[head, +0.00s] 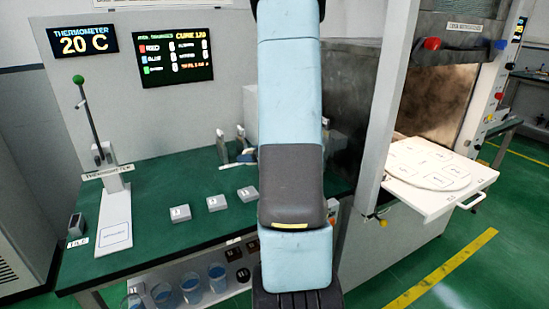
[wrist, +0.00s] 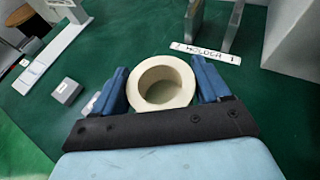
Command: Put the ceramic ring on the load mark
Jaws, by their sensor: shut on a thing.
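The ceramic ring (wrist: 187,84) is a cream, thick-walled ring with a round hole, seen from above in the wrist view. My gripper (wrist: 160,66) has its blue fingers on the ring's left and right sides and is shut on it. The ring is over the green bench; its height above the top cannot be told. In the head view my arm hides the gripper and ring. A pulled-out tray (head: 477,184) at the right carries a round plate (head: 430,165) with several marked areas. Their labels are too small to read, so I cannot tell which is the load mark.
A holder label (wrist: 205,53) lies beside grey upright posts (wrist: 236,25) just beyond the ring. Numbered blocks (head: 217,203) and a thermometer stand (head: 114,215) are on the green bench.

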